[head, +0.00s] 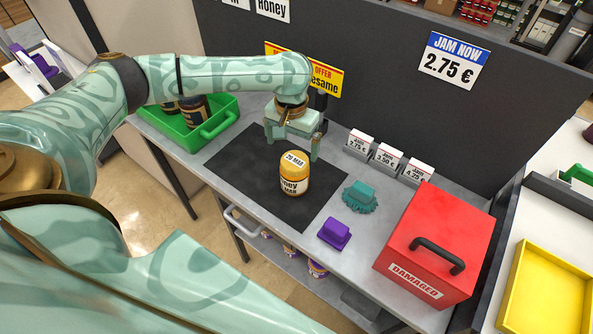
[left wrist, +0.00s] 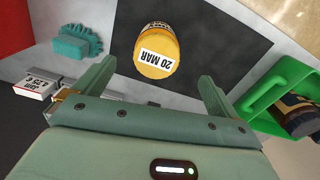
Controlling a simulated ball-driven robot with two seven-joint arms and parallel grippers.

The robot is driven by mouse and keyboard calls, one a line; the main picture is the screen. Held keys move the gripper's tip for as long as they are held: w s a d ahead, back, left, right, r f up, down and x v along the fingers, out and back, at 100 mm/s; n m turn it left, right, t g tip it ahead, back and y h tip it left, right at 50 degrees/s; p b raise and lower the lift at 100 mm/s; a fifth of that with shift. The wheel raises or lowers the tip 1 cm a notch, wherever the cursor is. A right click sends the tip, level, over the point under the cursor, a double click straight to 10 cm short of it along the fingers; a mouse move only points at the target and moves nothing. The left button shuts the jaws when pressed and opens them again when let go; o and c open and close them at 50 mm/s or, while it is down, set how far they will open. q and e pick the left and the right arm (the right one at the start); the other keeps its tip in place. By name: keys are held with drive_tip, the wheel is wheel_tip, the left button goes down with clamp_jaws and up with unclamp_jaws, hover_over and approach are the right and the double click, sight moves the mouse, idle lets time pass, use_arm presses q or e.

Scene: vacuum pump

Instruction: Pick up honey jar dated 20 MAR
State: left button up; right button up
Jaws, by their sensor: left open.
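The honey jar (head: 293,174) has a yellow lid with a white label reading 20 MAR and stands upright on the black mat (head: 238,168). In the left wrist view the honey jar (left wrist: 157,50) shows its lid and date, ahead of the fingers. My left gripper (head: 297,149) is above the mat, just behind the jar, with its fingers pointing down. In the left wrist view my left gripper (left wrist: 158,83) has its two fingers wide apart with nothing between them. The jar is apart from the fingers. My right gripper is not in view.
A green crate (head: 218,124) with dark jars stands left of the mat. A teal scrubber (head: 360,197), a purple block (head: 334,234) and a red DAMAGED box (head: 437,243) are to the right. Small price signs (head: 387,157) line the back, before a dark panel (head: 400,110).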

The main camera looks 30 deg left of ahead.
sight(294, 160)
use_arm(q)
drive_tip(key=f, duration=0.2)
drive_tip(key=f+b, duration=0.1)
drive_tip(key=f, duration=0.2)
drive_tip(key=shift+w+f, duration=0.35)
drive_tip(key=shift+f, duration=0.05)
drive_tip(key=shift+s+f+b, duration=0.1)
drive_tip(key=shift+f+b, duration=0.2)
drive_tip(key=shift+b, duration=0.05)
wheel_tip(294, 160, down, 5)
drive_tip(key=shift+d+f+b, duration=0.1)
drive_tip(key=shift+d+b, duration=0.05)
drive_tip(key=shift+b, duration=1)
drive_tip(key=shift+r, duration=0.2)
drive_tip(key=shift+c, duration=0.9)
drive_tip(key=c, duration=1.2)
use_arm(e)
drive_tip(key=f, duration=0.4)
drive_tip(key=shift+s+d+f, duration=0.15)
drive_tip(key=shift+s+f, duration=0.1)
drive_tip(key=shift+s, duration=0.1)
